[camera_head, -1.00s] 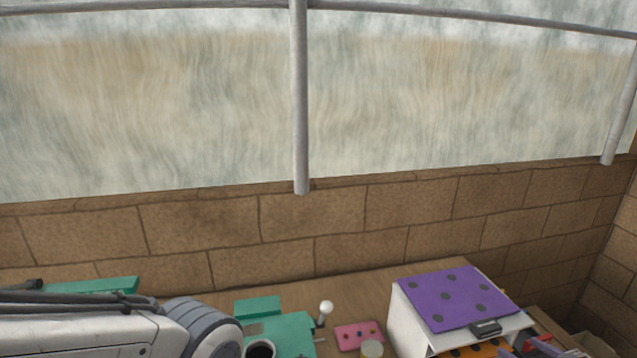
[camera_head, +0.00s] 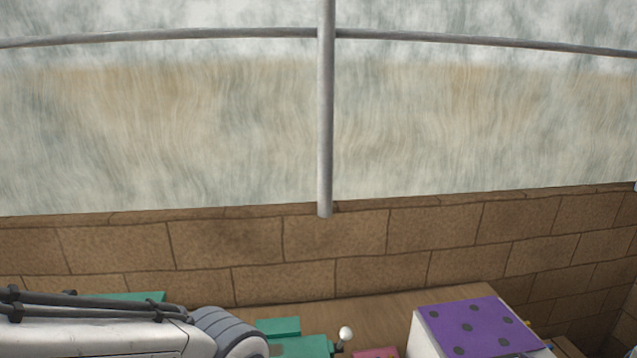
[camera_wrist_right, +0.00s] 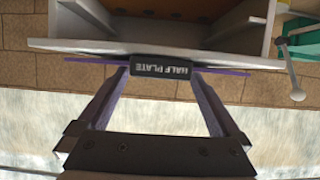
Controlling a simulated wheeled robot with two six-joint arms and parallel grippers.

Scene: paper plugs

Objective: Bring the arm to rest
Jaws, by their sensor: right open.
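My right gripper (camera_wrist_right: 159,80) shows in the right wrist view, with its two fingers apart and nothing visible between them. The fingertips are near the edge of a white box (camera_wrist_right: 225,58) and its black "HALF PLATE" label (camera_wrist_right: 163,65); I cannot tell whether they touch. In the head view part of my left arm (camera_head: 100,338) lies at the bottom left, its gripper out of sight. My right gripper is not visible in the head view.
The white box (camera_head: 424,341) has a purple spotted top (camera_head: 480,328) in the head view. Green items (camera_head: 300,346), a white-knobbed lever (camera_head: 345,334) and a pink piece (camera_head: 375,352) are on the wooden bench (camera_head: 390,305). A brick wall (camera_head: 330,235) stands behind.

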